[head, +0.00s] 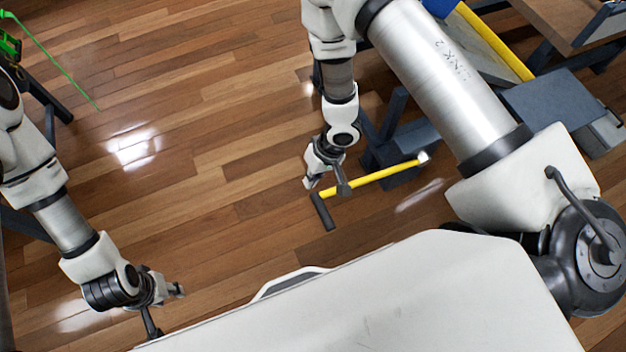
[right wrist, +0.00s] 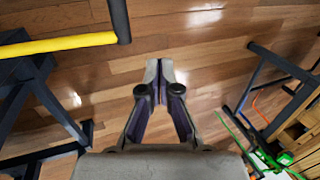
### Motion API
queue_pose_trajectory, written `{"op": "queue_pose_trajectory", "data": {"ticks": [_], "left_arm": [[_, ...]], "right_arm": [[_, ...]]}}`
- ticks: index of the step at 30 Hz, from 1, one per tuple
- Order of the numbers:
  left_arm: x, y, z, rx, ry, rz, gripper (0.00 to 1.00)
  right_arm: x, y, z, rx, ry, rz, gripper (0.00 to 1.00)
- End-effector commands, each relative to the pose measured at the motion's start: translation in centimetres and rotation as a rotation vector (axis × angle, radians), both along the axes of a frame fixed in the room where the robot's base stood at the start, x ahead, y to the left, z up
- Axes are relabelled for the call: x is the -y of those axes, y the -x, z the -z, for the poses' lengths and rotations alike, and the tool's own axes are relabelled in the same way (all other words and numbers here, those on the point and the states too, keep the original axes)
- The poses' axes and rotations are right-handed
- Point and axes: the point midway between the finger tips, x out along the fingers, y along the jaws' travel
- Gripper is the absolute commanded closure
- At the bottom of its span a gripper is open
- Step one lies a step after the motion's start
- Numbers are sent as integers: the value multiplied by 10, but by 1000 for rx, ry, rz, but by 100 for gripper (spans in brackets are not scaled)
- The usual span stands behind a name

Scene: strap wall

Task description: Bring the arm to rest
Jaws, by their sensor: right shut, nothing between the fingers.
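My right gripper (head: 309,183) hangs over the wooden floor in the head view, just left of a yellow bar with a dark grip. In the right wrist view its two fingers (right wrist: 163,68) meet at the tips, with nothing between them. My left gripper (head: 180,290) is at the lower left of the head view, over bare floor. It is small and seen from above, so I cannot tell whether its fingers are apart. I see nothing held in it.
The yellow bar (head: 375,177) reaches to a dark blue stand (head: 405,150); its dark grip (head: 323,211) is close to my right gripper. Benches and a grey-blue panel (head: 550,98) fill the upper right. A green strap (head: 65,70) shows upper left. The middle floor is clear.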

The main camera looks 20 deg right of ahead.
Motion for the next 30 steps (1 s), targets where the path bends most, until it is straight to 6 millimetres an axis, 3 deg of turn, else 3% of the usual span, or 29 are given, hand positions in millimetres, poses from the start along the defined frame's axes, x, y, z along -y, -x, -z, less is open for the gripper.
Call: {"op": "queue_pose_trajectory", "data": {"ticks": [19,21,26,30], "left_arm": [[0,0,-4,0,0,0,60],[0,0,-9,0,0,0,60],[0,0,-20,0,0,0,60],[0,0,-21,0,0,0,60]], "right_arm": [[2,5,-2,-13,-4,9,100],[10,23,-1,-61,-6,58,100],[47,94,-7,-156,54,331,100],[89,137,-18,-105,215,318,100]]}}
